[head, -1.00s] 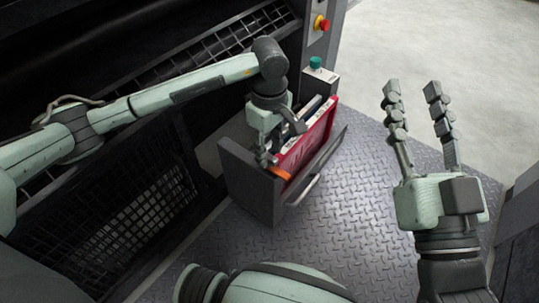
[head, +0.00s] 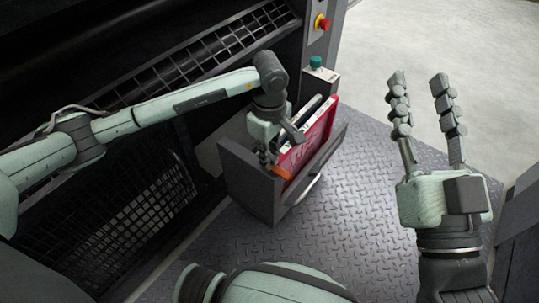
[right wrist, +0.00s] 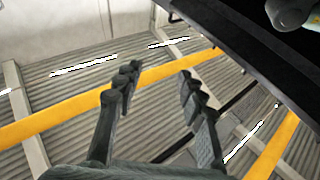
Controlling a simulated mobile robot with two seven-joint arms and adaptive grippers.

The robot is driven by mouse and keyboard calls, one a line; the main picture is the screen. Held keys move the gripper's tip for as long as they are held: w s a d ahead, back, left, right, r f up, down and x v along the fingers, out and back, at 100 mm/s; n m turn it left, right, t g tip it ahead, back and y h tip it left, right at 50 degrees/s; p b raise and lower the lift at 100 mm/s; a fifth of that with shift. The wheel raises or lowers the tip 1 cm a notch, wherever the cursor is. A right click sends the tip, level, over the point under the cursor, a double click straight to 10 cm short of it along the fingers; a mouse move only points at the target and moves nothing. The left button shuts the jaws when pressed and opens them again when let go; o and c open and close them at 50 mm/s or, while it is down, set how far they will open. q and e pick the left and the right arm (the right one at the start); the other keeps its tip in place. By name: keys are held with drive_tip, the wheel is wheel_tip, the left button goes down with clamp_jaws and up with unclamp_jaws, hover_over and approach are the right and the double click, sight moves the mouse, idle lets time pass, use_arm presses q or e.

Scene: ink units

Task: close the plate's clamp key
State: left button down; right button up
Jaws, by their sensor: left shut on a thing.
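The red plate (head: 319,131) with white marks stands on edge in a dark grey holder (head: 245,180) left of the middle in the head view. An orange piece, which looks like the clamp key (head: 281,173), shows at the plate's near lower corner. My left gripper (head: 271,158) reaches down over the holder and is shut at the orange piece; its fingers partly hide the contact. My right gripper (head: 418,82) is open and empty, raised well to the right of the holder. Its spread fingers also show in the right wrist view (right wrist: 158,80).
A press frame with a grid guard (head: 225,45) stands behind and left. A red knob on yellow (head: 321,22) and a green button (head: 315,62) sit above the holder. The tread-plate floor (head: 350,200) right of the holder is clear.

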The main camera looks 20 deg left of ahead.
use_arm(q)
drive_tip(key=shift+n, duration=1.4)
drive_tip(key=n, duration=0.2)
drive_tip(key=shift+n, duration=0.4)
drive_tip(key=n, duration=0.3)
drive_tip(key=shift+n, duration=0.3)
drive_tip(key=n, duration=0.8)
drive_tip(key=shift+n, duration=0.4)
use_arm(e)
drive_tip(key=shift+w+a+f+g, duration=0.1)
drive_tip(key=shift+w+f+g, duration=0.15)
drive_tip(key=shift+f+g, duration=0.4)
drive_tip(key=shift+f, duration=0.15)
